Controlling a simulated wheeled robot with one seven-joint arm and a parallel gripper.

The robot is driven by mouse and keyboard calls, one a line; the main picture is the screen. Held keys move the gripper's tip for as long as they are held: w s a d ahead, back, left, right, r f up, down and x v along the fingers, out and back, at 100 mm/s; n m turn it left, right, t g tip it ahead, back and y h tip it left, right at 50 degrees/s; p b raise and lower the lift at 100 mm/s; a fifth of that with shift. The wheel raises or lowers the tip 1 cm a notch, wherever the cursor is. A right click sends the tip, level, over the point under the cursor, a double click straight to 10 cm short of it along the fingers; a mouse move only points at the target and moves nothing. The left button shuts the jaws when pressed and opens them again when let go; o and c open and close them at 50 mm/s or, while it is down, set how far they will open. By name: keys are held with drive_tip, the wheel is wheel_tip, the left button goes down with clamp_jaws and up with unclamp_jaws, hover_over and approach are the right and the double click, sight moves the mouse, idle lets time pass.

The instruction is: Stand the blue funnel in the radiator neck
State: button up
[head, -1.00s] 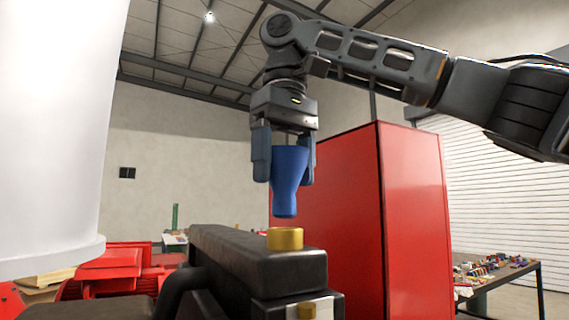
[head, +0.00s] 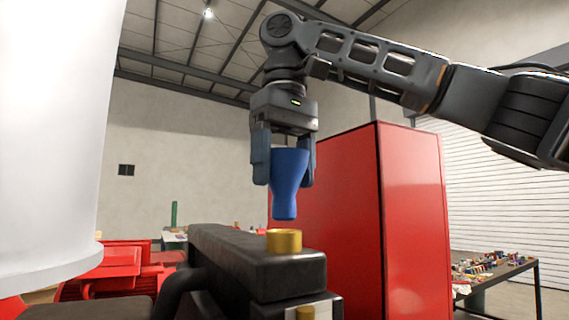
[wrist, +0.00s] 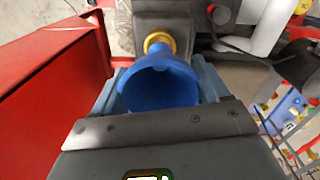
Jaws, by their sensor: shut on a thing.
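The blue funnel (head: 289,180) hangs upright, spout down, in my gripper (head: 289,165), which is shut on its wide upper part. In the head view the spout's lower end is a little above the brass radiator neck (head: 284,240), with a small gap between them. The neck stands on top of the black radiator tank (head: 250,262). In the wrist view the funnel (wrist: 162,85) shows its open bowl between the fingers, and the brass neck (wrist: 159,42) shows just beyond its rim.
A tall red cabinet (head: 350,210) stands right beside and behind the neck. A large white cylinder (head: 50,140) fills the left side of the head view. A table with small parts (head: 500,267) stands far right. Red machinery (head: 115,268) lies at lower left.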

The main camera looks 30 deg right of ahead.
sight(284, 188)
drive_tip(key=shift+f, duration=1.75)
idle(0.8)
drive_tip(key=o, duration=1.2)
drive_tip(key=shift+c, duration=0.2)
drive_tip(key=shift+r, duration=0.2)
drive_tip(key=shift+r+p, duration=1.2)
drive_tip(key=shift+r, duration=2.55)
drive_tip(key=shift+s, duration=0.1)
